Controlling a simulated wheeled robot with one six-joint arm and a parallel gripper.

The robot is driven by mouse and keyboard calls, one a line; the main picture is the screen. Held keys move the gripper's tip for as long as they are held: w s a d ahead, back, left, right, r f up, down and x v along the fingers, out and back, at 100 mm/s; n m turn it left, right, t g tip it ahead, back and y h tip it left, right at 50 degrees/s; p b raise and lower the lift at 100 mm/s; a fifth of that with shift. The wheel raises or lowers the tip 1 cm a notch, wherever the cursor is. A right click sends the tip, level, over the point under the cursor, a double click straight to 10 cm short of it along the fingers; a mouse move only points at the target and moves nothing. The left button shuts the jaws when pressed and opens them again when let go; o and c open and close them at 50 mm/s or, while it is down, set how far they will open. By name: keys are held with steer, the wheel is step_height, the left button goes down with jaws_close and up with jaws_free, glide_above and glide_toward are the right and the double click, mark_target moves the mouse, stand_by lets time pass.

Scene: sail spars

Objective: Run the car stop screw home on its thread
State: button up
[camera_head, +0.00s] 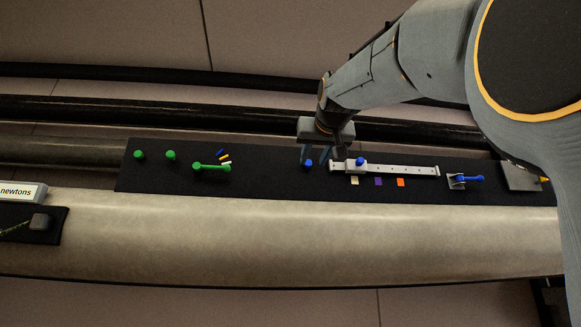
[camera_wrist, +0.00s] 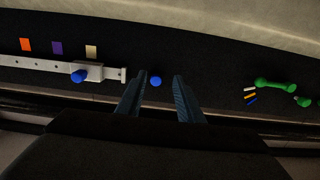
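A white slotted track (camera_head: 405,169) lies on the black panel, with a small car (camera_head: 349,165) near its left end. A blue knob (camera_head: 360,161) sits on the car; it also shows in the wrist view (camera_wrist: 79,76). A second blue knob (camera_head: 308,163) stands just left of the track's end. I cannot tell for certain which knob is the car stop screw. My gripper (camera_head: 318,159) is open above the second knob. In the wrist view that knob (camera_wrist: 155,81) appears between the two separated fingertips, with a gap on either side. How deep it sits is hidden.
A green lever (camera_head: 211,167) and green knobs (camera_head: 170,155) are on the left, beside small coloured strips (camera_head: 222,157). Yellow, purple (camera_head: 378,182) and orange tabs lie below the track. A blue-handled lever (camera_head: 469,178) is on the right. A "newtons" box (camera_head: 22,192) stands far left.

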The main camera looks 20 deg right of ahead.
mark_target(308, 163)
steer(key=shift+t, duration=0.3)
steer(key=w+r+p, duration=0.1)
steer(key=w, duration=0.1)
steer(key=w+d+r+p, duration=0.1)
steer(key=w, duration=0.2)
steer(key=w+d+r+p, duration=0.1)
steer(key=w, duration=0.1)
steer(key=shift+w+d+r+p, duration=0.1)
steer(key=shift+w+d+p, duration=0.15)
steer(key=shift+p, duration=0.15)
steer(key=shift+w, duration=0.1)
steer(key=c, duration=0.3)
jaws_close()
steer(key=m, duration=2.4)
steer(key=shift+m, duration=0.4)
steer(key=m, duration=0.9)
steer(key=shift+f+m, duration=0.2)
steer(key=shift+m, duration=0.1)
steer(key=shift+o, duration=1.5)
jaws_free()
